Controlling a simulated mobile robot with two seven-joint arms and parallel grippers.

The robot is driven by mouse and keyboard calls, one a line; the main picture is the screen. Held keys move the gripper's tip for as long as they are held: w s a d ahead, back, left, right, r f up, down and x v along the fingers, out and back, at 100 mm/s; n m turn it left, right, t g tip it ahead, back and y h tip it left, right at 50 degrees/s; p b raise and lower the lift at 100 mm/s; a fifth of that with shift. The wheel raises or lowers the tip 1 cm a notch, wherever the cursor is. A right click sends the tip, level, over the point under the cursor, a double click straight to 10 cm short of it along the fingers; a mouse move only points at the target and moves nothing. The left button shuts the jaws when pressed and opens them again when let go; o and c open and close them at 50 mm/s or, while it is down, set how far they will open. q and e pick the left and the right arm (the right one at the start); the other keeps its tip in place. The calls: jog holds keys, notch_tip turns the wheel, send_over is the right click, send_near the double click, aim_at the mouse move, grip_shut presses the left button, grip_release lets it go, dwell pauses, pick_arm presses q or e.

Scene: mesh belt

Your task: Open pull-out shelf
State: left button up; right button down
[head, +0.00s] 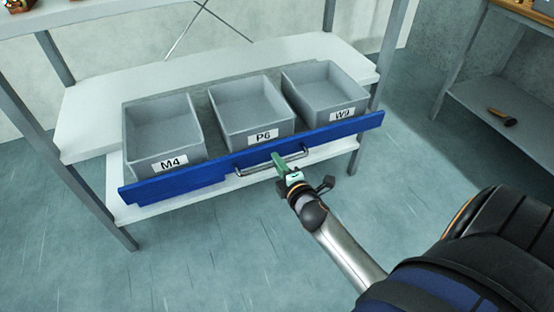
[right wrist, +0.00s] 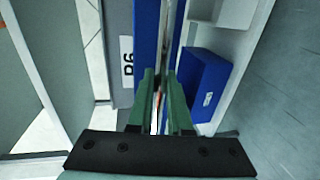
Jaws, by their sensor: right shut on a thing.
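The pull-out shelf has a long blue front (head: 205,170), and its front also shows in the right wrist view (right wrist: 146,40). A metal bar handle (head: 255,170) sits at the middle of the front. My right gripper (head: 279,160) is shut on the handle; in the right wrist view its green fingers (right wrist: 161,95) stand on either side of the bar. The shelf carries three grey bins, labelled M4 (head: 145,159), P6 (head: 246,135) and W9 (head: 325,111). The blue front stands forward of the fixed white board's edge. My left gripper is not in view.
The white rack has a fixed board (head: 82,125) behind the bins and a lower board (head: 335,145) below. A blue box (right wrist: 203,85) shows below in the right wrist view. A side table (head: 480,95) stands at the right. Floor before the rack is clear.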

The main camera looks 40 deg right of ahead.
jog(key=c, duration=0.8)
grip_release()
jog(key=shift+c, duration=0.2)
